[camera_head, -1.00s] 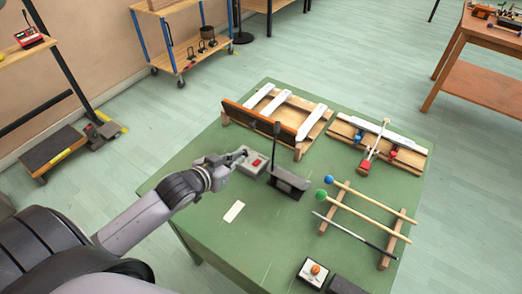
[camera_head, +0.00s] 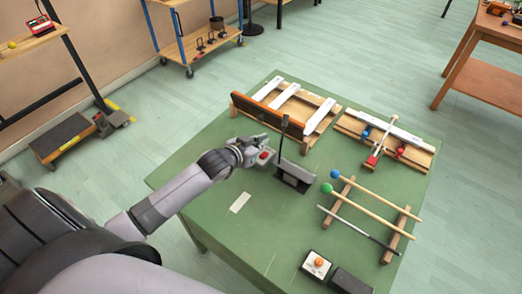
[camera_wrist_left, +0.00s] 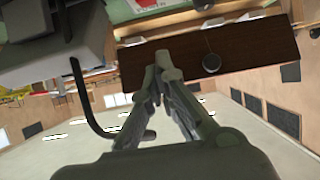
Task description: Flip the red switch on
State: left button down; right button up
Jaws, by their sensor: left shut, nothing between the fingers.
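The red switch (camera_head: 264,155) sits on a small grey box on the green table (camera_head: 215,220). The box is partly covered by my left gripper (camera_head: 260,141) in the head view. The gripper is at the box's far-left side, close to the red switch; I cannot tell whether they touch. Its fingers are shut with nothing between them, and their tips meet in the left wrist view (camera_wrist_left: 165,66). Which way the switch is set is too small to tell. My right gripper is not in view.
A dark metal stand with an upright post (camera_head: 293,175) is just right of the box. Behind is a wooden frame with white bars (camera_head: 287,96). Mallets on a rack (camera_head: 370,205) lie to the right. An orange-knobbed box (camera_head: 317,264) is at the front. The front left of the table is mostly clear.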

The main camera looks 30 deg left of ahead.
aim_at(260, 162)
pick_arm(q)
notch_tip(260, 162, down, 3)
jog(key=shift+s+f, duration=0.15)
jog(key=shift+f, duration=0.05)
jog(key=shift+s+f, duration=0.1)
jog(key=shift+f, duration=0.25)
jog(key=shift+f, duration=0.1)
jog(key=shift+s+f+t+b, duration=0.25)
jog(key=shift+f+t+b, duration=0.15)
jog(key=shift+f+b, duration=0.35)
jog(key=shift+s+t+b, duration=0.2)
jog(key=shift+t+b, duration=0.1)
jog(key=shift+b, duration=0.05)
jog(key=shift+w+r, duration=0.1)
jog(key=shift+r, duration=0.2)
jog(key=shift+w, duration=0.1)
